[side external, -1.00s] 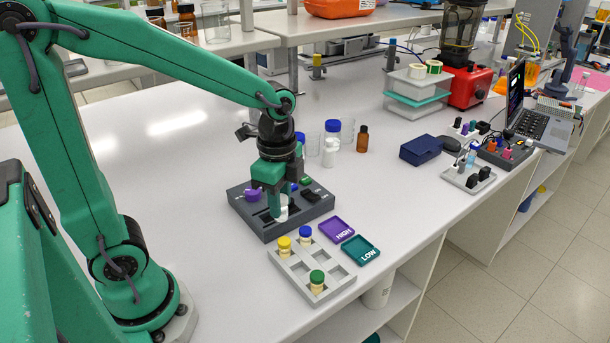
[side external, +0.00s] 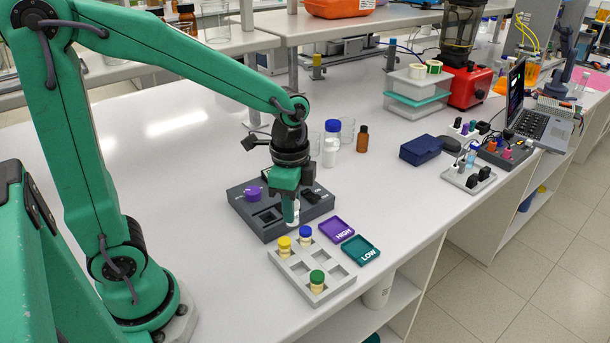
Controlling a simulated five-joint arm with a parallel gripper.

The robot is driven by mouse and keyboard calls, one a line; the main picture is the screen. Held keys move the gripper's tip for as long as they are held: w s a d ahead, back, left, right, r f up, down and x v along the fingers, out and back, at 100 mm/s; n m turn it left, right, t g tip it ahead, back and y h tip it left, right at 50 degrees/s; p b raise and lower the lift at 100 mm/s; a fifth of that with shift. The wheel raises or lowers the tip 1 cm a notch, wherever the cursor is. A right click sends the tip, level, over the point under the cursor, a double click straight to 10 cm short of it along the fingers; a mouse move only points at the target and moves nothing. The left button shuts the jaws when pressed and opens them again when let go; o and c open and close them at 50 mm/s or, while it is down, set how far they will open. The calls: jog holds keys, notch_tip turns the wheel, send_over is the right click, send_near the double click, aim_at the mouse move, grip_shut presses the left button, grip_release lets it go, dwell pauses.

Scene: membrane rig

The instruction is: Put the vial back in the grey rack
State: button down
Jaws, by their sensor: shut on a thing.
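My gripper (side external: 291,212) is shut on a pale vial (side external: 294,214). Its jaws hide the vial's upper part and any cap. The vial shows in front of the right part of the dark grey block, near its front edge; I cannot tell the exact height. The light grey rack (side external: 287,266) lies in front and to the right of that block. It holds a yellow-capped vial (side external: 285,246), a blue-capped vial (side external: 305,235) and a green-capped vial (side external: 317,281). Several of its other compartments are empty.
The dark grey block (side external: 247,217) carries a purple knob (side external: 253,194) and an open square well. A purple HIGH tray (side external: 336,229) and a teal LOW tray (side external: 361,249) lie right of the rack. Bottles stand behind, including a brown one (side external: 362,139).

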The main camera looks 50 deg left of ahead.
jog(key=w+d+f+n, duration=0.5)
jog(key=d+n, duration=0.4)
jog(key=n, duration=0.1)
jog(key=shift+f, duration=0.3)
jog(key=shift+w, duration=0.1)
jog(key=shift+f, duration=0.2)
jog(key=shift+f, duration=1.75)
jog(key=shift+f, duration=1.4)
dwell(2.5)
dwell(0.4)
jog(key=c, duration=1.1)
grip_release()
